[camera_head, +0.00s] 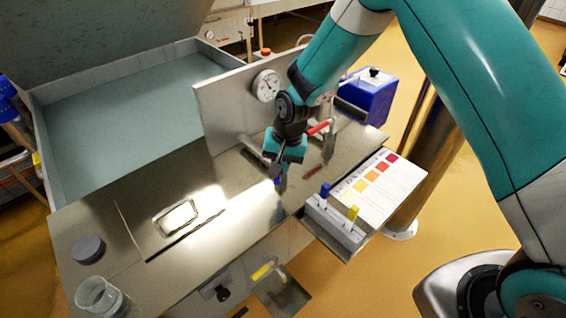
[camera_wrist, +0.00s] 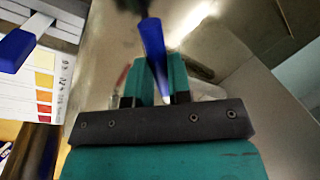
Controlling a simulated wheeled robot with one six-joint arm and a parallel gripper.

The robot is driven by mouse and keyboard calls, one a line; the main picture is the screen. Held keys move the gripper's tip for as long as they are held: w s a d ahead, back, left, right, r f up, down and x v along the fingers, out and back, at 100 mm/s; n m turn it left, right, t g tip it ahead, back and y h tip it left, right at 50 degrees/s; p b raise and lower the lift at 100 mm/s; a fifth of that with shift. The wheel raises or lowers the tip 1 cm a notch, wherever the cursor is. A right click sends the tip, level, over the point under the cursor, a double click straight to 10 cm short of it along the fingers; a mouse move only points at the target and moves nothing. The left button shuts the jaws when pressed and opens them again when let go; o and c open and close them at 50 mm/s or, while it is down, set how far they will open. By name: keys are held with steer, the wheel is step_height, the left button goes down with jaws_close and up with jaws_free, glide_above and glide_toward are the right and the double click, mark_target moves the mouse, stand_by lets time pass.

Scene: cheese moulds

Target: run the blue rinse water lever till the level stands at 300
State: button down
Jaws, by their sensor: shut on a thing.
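My gripper (camera_head: 281,172) is shut on a slim blue piece (camera_wrist: 152,42) over the steel bench top. The piece also shows in the head view (camera_head: 278,181) just below the fingers. In the wrist view it stands between the two teal fingers, with a pale lower end and a dark blurred far end. I cannot tell whether it is the rinse water lever. A red-handled lever (camera_head: 319,128) is behind and right of my gripper, and a yellow-handled one (camera_head: 262,272) is on the bench front. A clear beaker (camera_head: 98,295) stands front left; its marks and level are unreadable.
A grey block (camera_head: 338,226) with upright blue and yellow pieces stands to the right, beside a colour chart (camera_head: 375,186). A round dial (camera_head: 266,86) is on an upright panel. A large basin (camera_head: 120,125) is behind left. A lit rectangular frame (camera_head: 177,217) lies on the bench.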

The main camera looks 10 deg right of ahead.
steer(key=c, duration=1.1)
jaws_free()
steer(key=shift+w, duration=0.1)
steer(key=shift+o, duration=0.2)
steer(key=shift+r, duration=0.1)
steer(key=d+r+b, duration=0.2)
steer(key=d+r, duration=0.1)
steer(key=r, duration=1.4)
steer(key=shift+s+d, duration=0.15)
steer(key=shift+s, duration=0.3)
